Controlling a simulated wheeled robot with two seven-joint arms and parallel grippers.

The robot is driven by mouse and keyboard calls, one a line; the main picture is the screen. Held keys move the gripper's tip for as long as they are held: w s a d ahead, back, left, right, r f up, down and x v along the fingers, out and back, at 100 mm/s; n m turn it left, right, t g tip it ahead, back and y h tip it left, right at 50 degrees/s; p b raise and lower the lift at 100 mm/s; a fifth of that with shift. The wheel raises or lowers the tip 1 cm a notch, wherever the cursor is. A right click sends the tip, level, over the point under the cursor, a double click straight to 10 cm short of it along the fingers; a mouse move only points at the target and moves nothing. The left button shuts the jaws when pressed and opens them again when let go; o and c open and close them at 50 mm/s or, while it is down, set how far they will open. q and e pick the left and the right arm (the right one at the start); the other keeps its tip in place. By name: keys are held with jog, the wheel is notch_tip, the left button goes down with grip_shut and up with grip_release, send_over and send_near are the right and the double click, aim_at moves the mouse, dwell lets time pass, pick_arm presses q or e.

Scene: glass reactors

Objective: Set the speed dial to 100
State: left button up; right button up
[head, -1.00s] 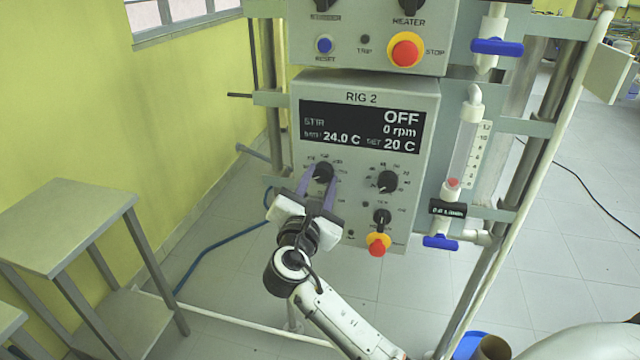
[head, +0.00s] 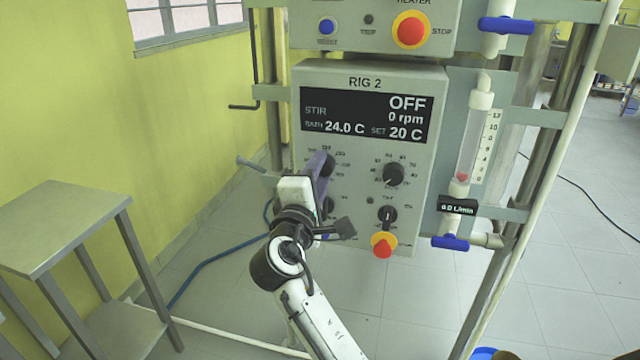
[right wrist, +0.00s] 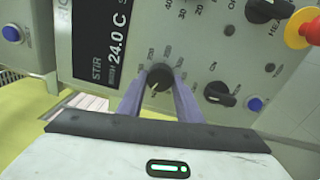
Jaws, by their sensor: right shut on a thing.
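The speed dial (head: 329,164) is the black knob at the upper left of the RIG 2 panel (head: 436,100), ringed by printed numbers. In the head view my gripper partly hides it. My right gripper (head: 322,168) has its purple fingers on either side of the dial and is shut on it. In the right wrist view the dial (right wrist: 159,76) sits between the two fingertips (right wrist: 160,88), its pale pointer line slanting towards the lower left. The number it points at is too small to read surely. The display (head: 366,117) reads OFF and 0 rpm. My left gripper is not in view.
Right of the dial is another black knob (head: 394,174), with a smaller knob (head: 387,214) and a red-and-yellow button (head: 383,246) below. A flow tube (head: 473,140) stands right of the panel. A metal side table (head: 60,222) is at the left.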

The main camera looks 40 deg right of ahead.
aim_at(326, 115)
jog(key=shift+m+b, duration=1.35)
jog(key=shift+m, duration=0.55)
jog(key=o, duration=1)
jog(key=shift+o, duration=0.2)
jog(key=r, duration=0.3)
jog(key=r+p, duration=0.1)
jog(key=r, duration=0.6)
jog(key=shift+s+d+r, duration=0.1)
jog(key=shift+s, duration=0.15)
jog(key=shift+w, duration=0.2)
